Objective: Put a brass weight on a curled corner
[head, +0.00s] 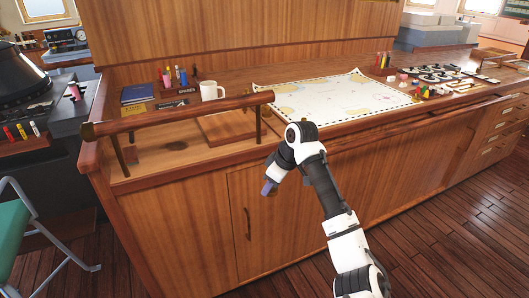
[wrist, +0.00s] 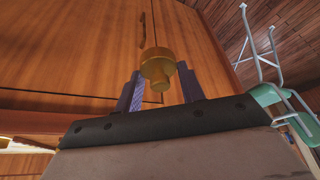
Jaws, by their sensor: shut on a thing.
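My gripper (head: 269,187) hangs in front of the wooden cabinet, below the counter's front edge. In the wrist view its two fingers are shut on a brass weight (wrist: 157,64), a round knobbed piece held between the fingertips. The weight cannot be made out in the head view. A chart (head: 335,98) lies on the counter behind and to the right of my gripper. Its corners look slightly raised at the left and top, but how far each curls is hard to tell. No weight can be made out on the chart's corners.
A wooden rail (head: 180,112) runs above the counter's left front. Behind it are a white mug (head: 212,90), a spares rack (head: 184,87) and a blue book (head: 136,93). Small coloured items and instruments (head: 440,75) crowd the chart's right side. A green chair (head: 14,235) stands at left.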

